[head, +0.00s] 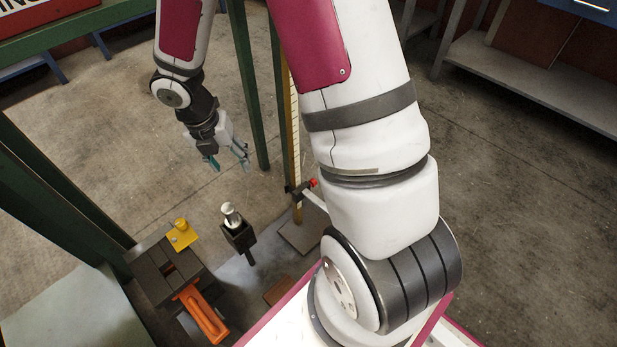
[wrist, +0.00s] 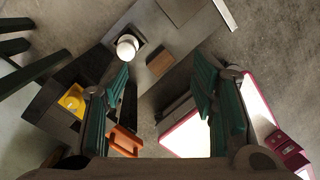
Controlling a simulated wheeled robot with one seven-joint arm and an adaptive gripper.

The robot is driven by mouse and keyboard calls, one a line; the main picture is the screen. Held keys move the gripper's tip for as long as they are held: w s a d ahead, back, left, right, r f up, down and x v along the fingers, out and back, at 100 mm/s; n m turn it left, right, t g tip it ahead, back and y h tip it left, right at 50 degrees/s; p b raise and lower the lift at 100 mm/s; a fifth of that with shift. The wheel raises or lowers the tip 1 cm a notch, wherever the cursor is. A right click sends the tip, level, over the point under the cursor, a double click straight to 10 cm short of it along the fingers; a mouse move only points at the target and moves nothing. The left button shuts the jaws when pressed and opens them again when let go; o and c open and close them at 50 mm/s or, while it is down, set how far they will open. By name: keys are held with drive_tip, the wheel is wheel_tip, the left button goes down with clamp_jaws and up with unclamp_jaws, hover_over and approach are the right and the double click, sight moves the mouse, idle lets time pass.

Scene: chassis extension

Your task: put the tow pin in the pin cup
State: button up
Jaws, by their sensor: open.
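A silver round-topped piece, which looks like the tow pin (head: 231,214), stands upright in a dark block with a narrow tail, low in the middle of the head view. Its round top shows pale in the wrist view (wrist: 127,46). A short yellow cup-like piece, possibly the pin cup (head: 181,224), stands on a yellow plate to its left, also seen in the wrist view (wrist: 72,100). I cannot tell for sure which piece is which. My gripper (head: 229,162) is open and empty, above and apart from these pieces. The silver top lies ahead of the left finger in the wrist view.
A dark slotted block (head: 165,270) carries the yellow plate, with an orange bar (head: 203,314) beside it. A small brown block (head: 279,291) lies to the right. Green posts (head: 243,80) rise behind. Bare concrete floor lies beyond.

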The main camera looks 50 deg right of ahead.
drive_tip(key=s+d+r+m+h, duration=0.1)
drive_tip(key=s+r+m, duration=0.55)
drive_tip(key=r, duration=0.25)
drive_tip(key=s+d+r+m+h, duration=0.1)
drive_tip(key=s+r+m, duration=0.5)
drive_tip(key=r+m, duration=0.25)
drive_tip(key=s+a+r+m+y, duration=0.2)
drive_tip(key=s+m, duration=0.4)
drive_tip(key=s, duration=0.3)
drive_tip(key=s+a+r+m+y, duration=0.2)
drive_tip(key=s+a+r+m, duration=0.2)
drive_tip(key=s+m, duration=0.2)
drive_tip(key=s, duration=0.2)
drive_tip(key=shift+s+m, duration=0.3)
drive_tip(key=shift+s, duration=0.05)
wheel_tip(320, 180, up, 28)
drive_tip(key=t+p, duration=0.4)
drive_tip(key=p, duration=2.2)
drive_tip(key=shift+d+r+p, duration=0.2)
drive_tip(key=shift+d+p, duration=0.05)
drive_tip(key=shift+p, duration=0.05)
